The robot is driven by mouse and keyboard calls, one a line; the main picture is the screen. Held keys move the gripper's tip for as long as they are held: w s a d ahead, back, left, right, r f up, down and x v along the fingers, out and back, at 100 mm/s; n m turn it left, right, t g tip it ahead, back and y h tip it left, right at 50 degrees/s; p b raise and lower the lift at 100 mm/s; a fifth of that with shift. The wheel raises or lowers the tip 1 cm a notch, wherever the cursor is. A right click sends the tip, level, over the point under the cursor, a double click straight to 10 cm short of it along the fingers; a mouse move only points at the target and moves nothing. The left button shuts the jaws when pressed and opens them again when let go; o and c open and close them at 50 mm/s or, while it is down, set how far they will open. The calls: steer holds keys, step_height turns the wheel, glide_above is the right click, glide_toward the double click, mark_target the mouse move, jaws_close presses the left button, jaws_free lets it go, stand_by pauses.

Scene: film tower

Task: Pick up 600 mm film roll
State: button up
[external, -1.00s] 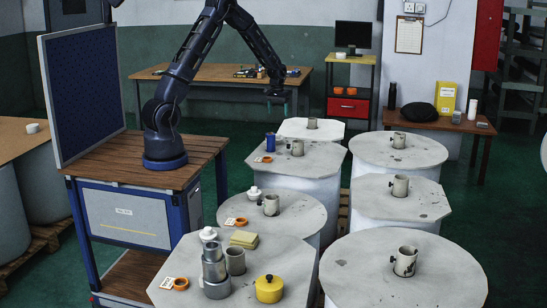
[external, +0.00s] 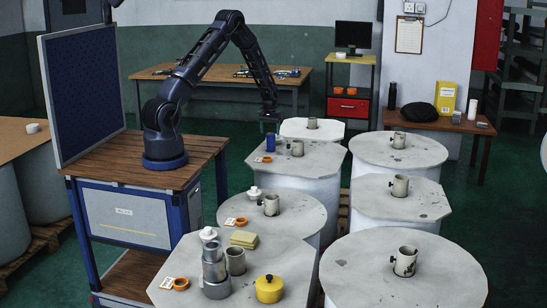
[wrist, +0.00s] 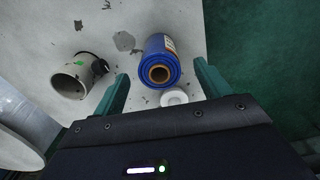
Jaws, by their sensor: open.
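A blue film roll (external: 270,142) stands upright on a grey octagonal roll top (external: 318,160) in the external view. In the wrist view the blue film roll (wrist: 160,62) shows its brown core and an orange-and-white label. My gripper (external: 269,118) is just above the roll in the external view. In the wrist view my gripper (wrist: 162,86) is open, with one green finger on each side of the roll. Nothing is held. Whether either finger touches the roll cannot be told.
A grey cup-like core (wrist: 78,76) stands left of the roll in the wrist view. A white round piece (wrist: 174,97) lies close by the roll. An orange ring (external: 267,159) lies on the same top. Several other large roll tops stand around, with narrow gaps between.

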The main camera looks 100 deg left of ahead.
mark_target(271, 142)
steer(key=shift+w+a+f, duration=0.1)
steer(key=shift+f, duration=2.55)
steer(key=c, duration=1.1)
steer(key=shift+c, duration=0.2)
